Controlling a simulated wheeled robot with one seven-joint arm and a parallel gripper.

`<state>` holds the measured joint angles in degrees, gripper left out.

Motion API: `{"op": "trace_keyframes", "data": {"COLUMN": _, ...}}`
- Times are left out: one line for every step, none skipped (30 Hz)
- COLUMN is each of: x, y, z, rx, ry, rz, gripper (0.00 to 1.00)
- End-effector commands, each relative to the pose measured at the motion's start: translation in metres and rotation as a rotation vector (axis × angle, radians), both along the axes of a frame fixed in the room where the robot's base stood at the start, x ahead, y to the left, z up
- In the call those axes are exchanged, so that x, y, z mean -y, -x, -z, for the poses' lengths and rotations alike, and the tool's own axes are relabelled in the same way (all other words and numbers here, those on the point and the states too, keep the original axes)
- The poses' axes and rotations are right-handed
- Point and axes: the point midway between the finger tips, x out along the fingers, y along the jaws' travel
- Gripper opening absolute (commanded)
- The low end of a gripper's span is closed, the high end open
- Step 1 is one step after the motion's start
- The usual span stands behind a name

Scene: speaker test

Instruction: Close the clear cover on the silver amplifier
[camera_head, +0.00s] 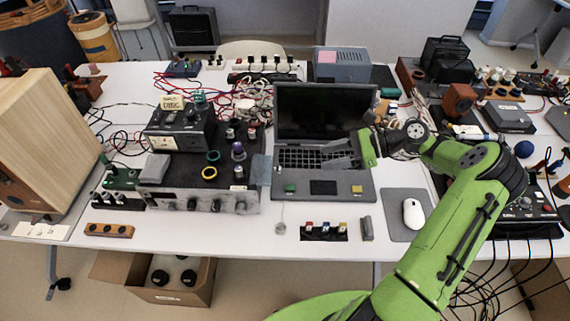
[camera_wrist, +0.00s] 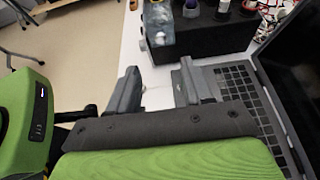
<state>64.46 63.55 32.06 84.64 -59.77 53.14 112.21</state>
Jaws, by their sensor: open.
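The silver amplifier (camera_head: 172,200) stands left of the laptop, its knobbed front panel facing the near table edge. Its dark side shows at the top of the wrist view (camera_wrist: 205,42). A small clear, shiny piece (camera_wrist: 158,22) shows at the amplifier's front corner in the wrist view; I cannot tell for sure whether it is the cover or how far it stands open. My gripper (camera_head: 338,154) is over the laptop keyboard, right of the amplifier and apart from it. Its two grey fingers (camera_wrist: 155,88) are spread with nothing between them, pointing toward the amplifier.
The open laptop (camera_head: 325,185) lies under my gripper, its screen upright behind. A bluish-grey plate (camera_head: 262,168) is between amplifier and laptop. A black device (camera_head: 180,128), rings and a purple-topped item crowd the amplifier's top. A white mouse (camera_head: 412,213) lies right.

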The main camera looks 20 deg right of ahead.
Motion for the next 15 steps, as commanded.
{"op": "trace_keyframes", "data": {"x": -0.013, "y": -0.003, "z": 0.010, "rx": -0.003, "ry": 0.000, "rz": -0.007, "gripper": 0.50}}
{"op": "trace_keyframes", "data": {"x": -0.020, "y": -0.006, "z": 0.013, "rx": -0.002, "ry": 0.002, "rz": -0.008, "gripper": 0.50}}
{"op": "trace_keyframes", "data": {"x": -0.029, "y": -0.009, "z": 0.017, "rx": -0.002, "ry": 0.000, "rz": -0.008, "gripper": 0.50}}
{"op": "trace_keyframes", "data": {"x": -0.036, "y": -0.011, "z": 0.020, "rx": -0.004, "ry": 0.001, "rz": -0.008, "gripper": 0.50}}
{"op": "trace_keyframes", "data": {"x": -0.043, "y": -0.013, "z": 0.023, "rx": -0.003, "ry": 0.001, "rz": -0.006, "gripper": 0.50}}
{"op": "trace_keyframes", "data": {"x": -0.052, "y": -0.016, "z": 0.027, "rx": -0.001, "ry": 0.001, "rz": -0.007, "gripper": 0.50}}
{"op": "trace_keyframes", "data": {"x": -0.059, "y": -0.018, "z": 0.029, "rx": -0.001, "ry": 0.001, "rz": -0.008, "gripper": 0.50}}
{"op": "trace_keyframes", "data": {"x": -0.065, "y": -0.020, "z": 0.033, "rx": -0.003, "ry": 0.001, "rz": -0.008, "gripper": 0.50}}
{"op": "trace_keyframes", "data": {"x": -0.074, "y": -0.023, "z": 0.036, "rx": -0.003, "ry": 0.001, "rz": -0.006, "gripper": 0.50}}
{"op": "trace_keyframes", "data": {"x": -0.079, "y": -0.025, "z": 0.039, "rx": -0.002, "ry": 0.001, "rz": -0.006, "gripper": 0.50}}
{"op": "trace_keyframes", "data": {"x": -0.085, "y": -0.027, "z": 0.041, "rx": -0.001, "ry": 0.002, "rz": -0.007, "gripper": 0.50}}
{"op": "trace_keyframes", "data": {"x": -0.092, "y": -0.029, "z": 0.044, "rx": -0.001, "ry": 0.002, "rz": -0.005, "gripper": 0.50}}
{"op": "trace_keyframes", "data": {"x": -0.097, "y": -0.031, "z": 0.045, "rx": 0.000, "ry": 0.002, "rz": -0.007, "gripper": 0.50}}
{"op": "trace_keyframes", "data": {"x": -0.100, "y": -0.032, "z": 0.047, "rx": -0.001, "ry": 0.002, "rz": -0.005, "gripper": 0.50}}
{"op": "trace_keyframes", "data": {"x": -0.104, "y": -0.034, "z": 0.048, "rx": 0.000, "ry": 0.002, "rz": -0.004, "gripper": 0.50}}
